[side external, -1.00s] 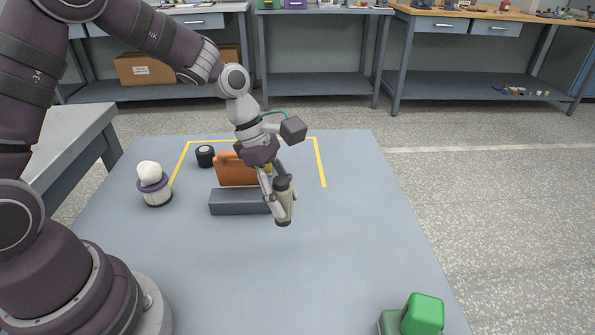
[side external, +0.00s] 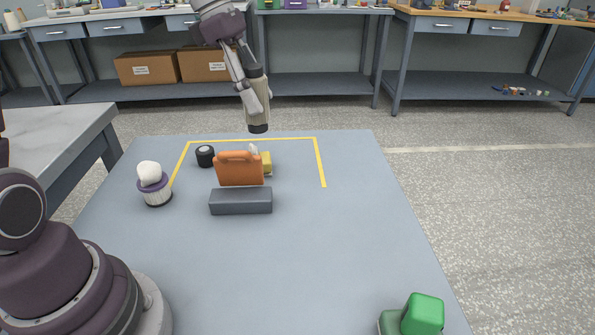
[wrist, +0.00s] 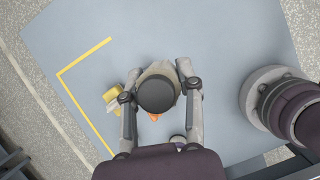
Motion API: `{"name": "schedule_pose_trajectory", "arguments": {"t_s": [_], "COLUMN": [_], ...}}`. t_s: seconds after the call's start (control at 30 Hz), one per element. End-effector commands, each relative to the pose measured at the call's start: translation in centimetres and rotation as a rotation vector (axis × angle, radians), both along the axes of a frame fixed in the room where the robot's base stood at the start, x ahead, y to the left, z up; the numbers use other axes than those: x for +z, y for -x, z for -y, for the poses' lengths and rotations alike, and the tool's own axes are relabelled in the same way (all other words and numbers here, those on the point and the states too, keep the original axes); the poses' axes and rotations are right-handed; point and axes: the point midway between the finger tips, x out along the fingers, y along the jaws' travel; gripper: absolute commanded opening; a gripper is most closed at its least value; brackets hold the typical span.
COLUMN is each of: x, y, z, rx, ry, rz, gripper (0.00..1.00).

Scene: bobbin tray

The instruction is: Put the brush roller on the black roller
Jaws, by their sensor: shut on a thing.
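My gripper (side external: 250,98) is shut on a beige cylinder with dark ends, which I take as the brush roller (side external: 258,112). It hangs nearly upright, high above the far part of the table. In the wrist view, the roller's dark round end (wrist: 157,95) faces the camera between the two fingers (wrist: 159,74). The black roller (side external: 205,156), a short dark cylinder with a pale centre on top, stands at the far left of the table, inside the yellow tape corner. It is below and left of the held roller, well apart from it. I cannot make it out in the wrist view.
An orange jug-like block (side external: 238,170) stands right of the black roller, with a yellow object (side external: 266,163) behind it and a grey bar (side external: 241,201) in front. A white-topped purple-rimmed cylinder (side external: 155,190) stands left. Green blocks (side external: 422,314) sit near right. The table's middle is clear.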

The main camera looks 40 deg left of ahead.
Motion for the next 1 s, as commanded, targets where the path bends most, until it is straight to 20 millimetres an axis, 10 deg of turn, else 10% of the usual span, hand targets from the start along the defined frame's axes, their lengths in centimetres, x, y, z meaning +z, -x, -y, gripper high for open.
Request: {"name": "schedule_pose_trajectory", "arguments": {"t_s": [0.5,1.0], "x": [0.0,-2.4], "y": [5.0,8.4], "z": [-12.7,-16.5], "rx": [0.896,1.245], "ry": [0.000,0.006], "rz": [0.001,-0.005], "gripper": [0.00,0.00]}}
